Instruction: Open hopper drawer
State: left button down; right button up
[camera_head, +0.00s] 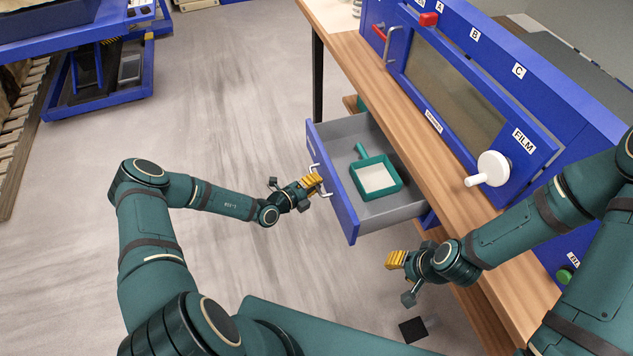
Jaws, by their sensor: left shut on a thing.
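The hopper drawer (343,193) has a blue front and grey inside, and stands pulled out from under the wooden bench. A teal scoop (361,161) with pale contents lies inside it. My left gripper (314,182) is at the drawer's front, its yellow fingertips shut on the white drawer handle (325,194). The fingers hide part of the handle. My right gripper (394,259) is just beyond the drawer's near right corner, apart from it. Whether its fingers are open or shut is not clear.
A blue machine (470,90) with a window, a white crank (490,169) and a FILM label stands on the wooden bench (345,50). A blue cart (100,85) is at the upper left.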

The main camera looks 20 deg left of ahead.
pick_arm(q)
jog(key=c, duration=1)
grip_release()
jog(key=shift+w+a, duration=0.1)
jog(key=shift+a, duration=0.05)
jog(key=v, duration=1.2)
jog(key=shift+r, duration=0.1)
